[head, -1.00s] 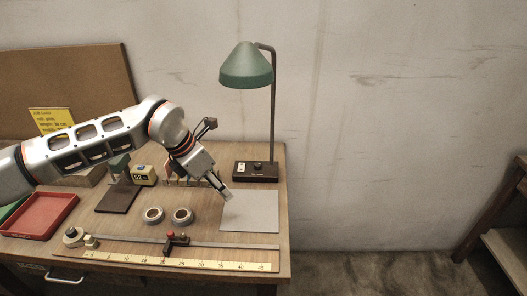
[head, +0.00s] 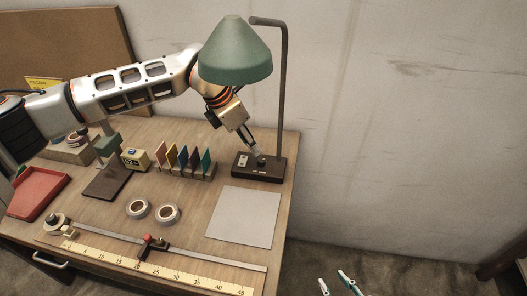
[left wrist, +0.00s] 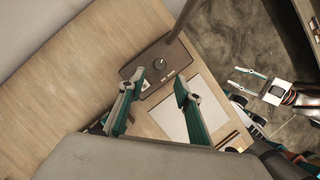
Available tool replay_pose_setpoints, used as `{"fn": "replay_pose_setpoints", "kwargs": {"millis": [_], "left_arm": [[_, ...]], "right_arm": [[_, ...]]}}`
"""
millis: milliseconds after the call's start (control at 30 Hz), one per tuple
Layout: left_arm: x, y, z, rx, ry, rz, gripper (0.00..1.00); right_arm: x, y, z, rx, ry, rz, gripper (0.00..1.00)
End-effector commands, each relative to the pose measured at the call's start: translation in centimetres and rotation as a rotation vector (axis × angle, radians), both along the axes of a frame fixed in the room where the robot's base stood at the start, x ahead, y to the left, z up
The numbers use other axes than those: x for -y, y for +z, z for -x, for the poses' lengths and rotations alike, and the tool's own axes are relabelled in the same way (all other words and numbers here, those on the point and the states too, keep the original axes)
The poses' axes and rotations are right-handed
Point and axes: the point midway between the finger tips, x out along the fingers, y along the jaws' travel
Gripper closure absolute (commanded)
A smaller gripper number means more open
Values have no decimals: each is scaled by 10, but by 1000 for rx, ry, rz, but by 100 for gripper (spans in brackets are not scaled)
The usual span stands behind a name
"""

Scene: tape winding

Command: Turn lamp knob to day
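The green-shaded desk lamp (head: 236,55) stands at the table's back right. Its dark base (head: 270,174) bears a small dark round knob (head: 261,162) and a pale switch plate (head: 242,160). The left wrist view shows the knob (left wrist: 160,65) on the base (left wrist: 181,57), just beyond the fingertips. My left gripper (head: 253,151) is over the base close to the knob; in the left wrist view (left wrist: 160,80) its fingers are spread and empty. Contact with the knob cannot be told. My right gripper (head: 335,279) is low at the bottom edge, fingers apart and empty.
A grey sheet (head: 243,217) lies in front of the lamp. The lamp pole (head: 282,90) rises behind the base.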

Motion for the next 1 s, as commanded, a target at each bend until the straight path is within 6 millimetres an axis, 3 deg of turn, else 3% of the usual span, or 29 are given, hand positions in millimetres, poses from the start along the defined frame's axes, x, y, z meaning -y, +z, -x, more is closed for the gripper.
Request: {"fn": "replay_pose_setpoints", "kwargs": {"millis": [500, 900, 1000], "left_arm": [[23, -63, -12, -3, 1, 0, 66], [25, -71, -14, 0, 0, 0, 66], [25, -71, -14, -1, 0, 0, 90]], "right_arm": [[-2, 3, 2, -3, -1, -4, 66], [-1, 3, 1, -2, 0, -2, 66], [-1, 3, 1, 0, 0, -1, 66]]}}
